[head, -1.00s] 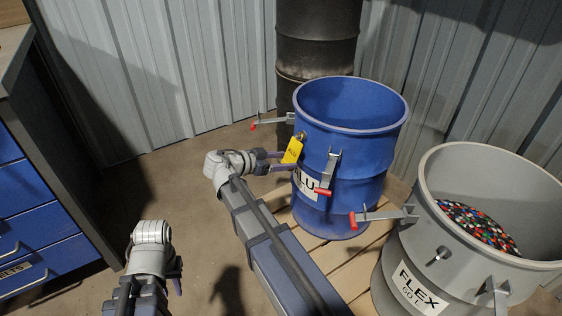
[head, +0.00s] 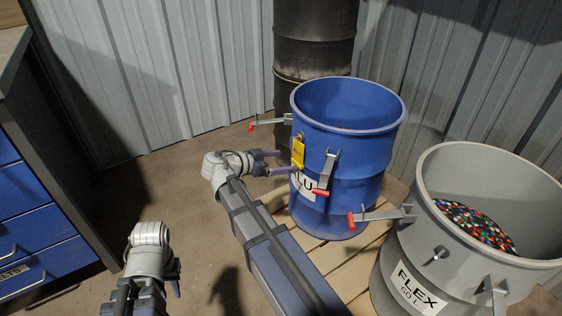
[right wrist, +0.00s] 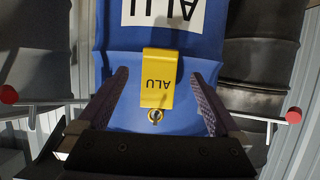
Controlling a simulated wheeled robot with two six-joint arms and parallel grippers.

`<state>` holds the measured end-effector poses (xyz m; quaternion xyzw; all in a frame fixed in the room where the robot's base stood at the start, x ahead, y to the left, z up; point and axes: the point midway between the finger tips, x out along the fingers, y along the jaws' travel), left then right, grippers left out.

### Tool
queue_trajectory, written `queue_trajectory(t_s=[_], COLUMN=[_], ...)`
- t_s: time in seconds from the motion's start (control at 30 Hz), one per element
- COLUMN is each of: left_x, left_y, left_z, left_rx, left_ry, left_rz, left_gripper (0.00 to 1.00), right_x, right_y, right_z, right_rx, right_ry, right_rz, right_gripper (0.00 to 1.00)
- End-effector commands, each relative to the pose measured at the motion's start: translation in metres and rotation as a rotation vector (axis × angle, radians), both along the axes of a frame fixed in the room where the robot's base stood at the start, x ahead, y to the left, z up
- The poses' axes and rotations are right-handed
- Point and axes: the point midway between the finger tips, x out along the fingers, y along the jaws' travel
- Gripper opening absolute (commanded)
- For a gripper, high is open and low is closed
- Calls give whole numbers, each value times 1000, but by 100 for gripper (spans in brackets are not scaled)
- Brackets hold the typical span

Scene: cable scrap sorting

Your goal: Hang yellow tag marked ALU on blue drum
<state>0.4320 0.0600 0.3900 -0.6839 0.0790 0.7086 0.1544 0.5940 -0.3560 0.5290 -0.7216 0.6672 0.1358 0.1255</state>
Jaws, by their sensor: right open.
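The blue drum (head: 355,190) stands upright with a white ALU label (head: 303,187) on its side. The yellow tag (head: 298,153) hangs nearly upright against the drum's wall, just below the rim. In the right wrist view the tag (right wrist: 157,78) reads ALU upside down, with a metal stud (right wrist: 155,115) at its eyelet end. My right gripper (head: 284,160) is open beside the drum. Its fingers stand apart on either side of the tag, with gaps visible. My left gripper (head: 175,280) is low at the left, away from the drum, its jaw opening hidden.
Lever clamps with red ends stick out from the blue drum, one (head: 270,122) behind my right gripper and one (head: 326,173) in front. A grey FLEX drum (head: 405,265) with coloured granules stands to the right. A dark drum (head: 315,45) stands behind. Blue drawers (head: 30,215) are at left.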

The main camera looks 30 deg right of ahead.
Motion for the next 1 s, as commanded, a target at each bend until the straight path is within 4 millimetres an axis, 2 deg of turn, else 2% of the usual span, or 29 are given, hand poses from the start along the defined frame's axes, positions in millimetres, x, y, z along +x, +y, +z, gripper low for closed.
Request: queue_trajectory(t_s=[0.27, 0.5, 0.7, 1.0], left_x=[0, 0, 0, 0], left_y=[0, 0, 0, 0], left_z=[4, 19, 27, 28], left_rx=[0, 0, 1, 0], left_ry=[0, 1, 2, 1], left_rz=[0, 0, -1, -2], left_gripper=[30, 30, 30, 30], right_x=[0, -2, -5, -6], right_y=[7, 42, 65, 73], right_z=[4, 19, 27, 28], right_rx=[0, 0, 0, 0], right_ry=[1, -1, 1, 0], right_rz=[1, 4, 1, 0], right_gripper=[100, 100, 100, 100])
